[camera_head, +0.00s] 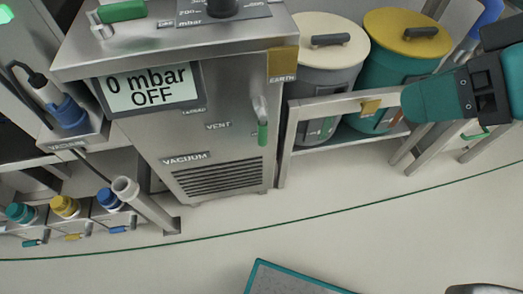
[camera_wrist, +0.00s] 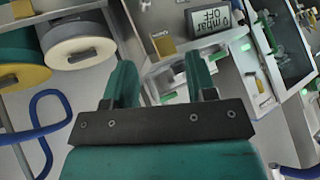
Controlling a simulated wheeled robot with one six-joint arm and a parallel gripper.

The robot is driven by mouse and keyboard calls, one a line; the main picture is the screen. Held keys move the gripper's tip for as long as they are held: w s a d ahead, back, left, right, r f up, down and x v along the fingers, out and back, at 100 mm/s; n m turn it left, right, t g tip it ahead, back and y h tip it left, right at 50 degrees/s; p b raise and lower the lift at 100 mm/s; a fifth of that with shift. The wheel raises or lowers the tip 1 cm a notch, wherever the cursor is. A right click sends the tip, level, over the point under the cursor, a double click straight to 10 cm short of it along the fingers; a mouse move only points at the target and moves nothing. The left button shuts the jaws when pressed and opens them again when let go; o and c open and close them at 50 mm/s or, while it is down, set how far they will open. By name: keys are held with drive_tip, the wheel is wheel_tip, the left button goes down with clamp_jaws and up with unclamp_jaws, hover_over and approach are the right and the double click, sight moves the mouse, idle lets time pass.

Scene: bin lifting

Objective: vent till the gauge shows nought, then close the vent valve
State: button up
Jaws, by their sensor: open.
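The gauge display (camera_head: 150,88) on the steel cabinet reads "0 mbar" and "OFF". It also shows upside down at the top of the wrist view (camera_wrist: 209,17). The vent valve lever (camera_head: 262,130), with a green grip, hangs straight down right of the word VENT on the cabinet front. I cannot tell from its look whether the valve is open or closed. My gripper (camera_head: 412,103) is at the right, in front of the bins, apart from the lever. In the wrist view its two teal fingers stand apart with nothing between them (camera_wrist: 160,72).
A cream-lidded bin (camera_head: 318,80) and a green bin with a yellow lid (camera_head: 385,72) stand right of the cabinet behind a metal rail (camera_head: 340,104). A vacuum hose fitting (camera_head: 68,110) is at the left. The pale floor in front is mostly clear, with a teal-edged mat (camera_head: 290,282).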

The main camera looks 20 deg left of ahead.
drive_tip(key=w+a+f+n+t+y+b, duration=0.1)
drive_tip(key=a+f+y+b, duration=0.15)
drive_tip(key=f+b, duration=0.7)
drive_tip(key=w+a+f+n+t+y+b, duration=0.1)
drive_tip(key=a+f+y+b, duration=0.15)
drive_tip(key=f+b, duration=0.75)
drive_tip(key=t+y+b, duration=0.3)
drive_tip(key=b, duration=1.1)
approach(266, 131)
drive_tip(key=shift+n, duration=0.4)
drive_tip(key=p+x, duration=1)
drive_tip(key=p, duration=0.1)
drive_tip(key=shift+w+a+f+p, duration=0.2)
drive_tip(key=shift+w+a+p, duration=0.1)
drive_tip(key=shift+a+p, duration=0.3)
clamp_jaws()
